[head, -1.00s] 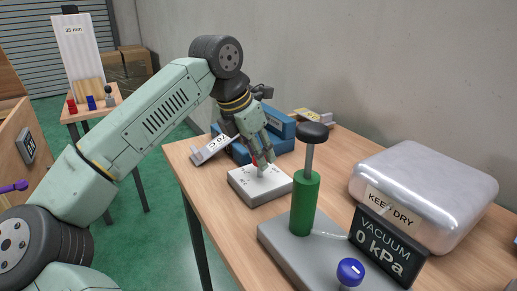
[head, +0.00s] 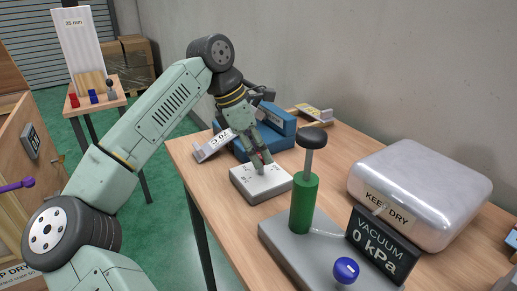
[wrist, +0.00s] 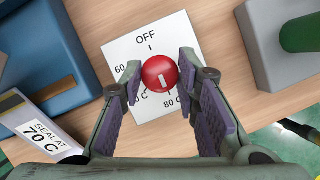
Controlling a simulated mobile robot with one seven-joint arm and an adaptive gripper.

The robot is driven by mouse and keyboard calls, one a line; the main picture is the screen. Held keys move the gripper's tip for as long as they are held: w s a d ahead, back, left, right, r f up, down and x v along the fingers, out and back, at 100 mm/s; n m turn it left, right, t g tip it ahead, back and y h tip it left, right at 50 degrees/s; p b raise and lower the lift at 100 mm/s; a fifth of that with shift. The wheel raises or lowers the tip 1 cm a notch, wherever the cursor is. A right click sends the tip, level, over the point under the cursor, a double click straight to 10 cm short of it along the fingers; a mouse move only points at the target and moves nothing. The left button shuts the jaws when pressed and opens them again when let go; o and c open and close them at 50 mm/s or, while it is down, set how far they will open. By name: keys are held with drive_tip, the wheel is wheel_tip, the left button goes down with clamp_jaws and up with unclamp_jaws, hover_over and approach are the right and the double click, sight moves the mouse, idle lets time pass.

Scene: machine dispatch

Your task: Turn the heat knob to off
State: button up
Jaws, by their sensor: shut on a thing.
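The red heat knob (wrist: 159,73) is on a white dial plate (wrist: 121,50) with OFF at the top and 60, a partly hidden label and 80 C lower down. The knob's white mark is on its lower half, pointing away from OFF. My gripper (wrist: 158,72) has one finger on each side of the knob and is shut on it. In the head view my gripper (head: 262,160) reaches down to the white dial box (head: 257,188) on the table; the fingers largely hide the knob there.
A blue device (head: 270,130) stands behind the dial box, with a "70 C" sign (head: 213,146) beside it. Bare wooden tabletop (head: 340,160) lies between.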

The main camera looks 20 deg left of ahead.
idle(0.3)
drive_tip(key=o, duration=1.1)
drive_tip(key=shift+o, duration=0.2)
drive_tip(key=v, duration=1.2)
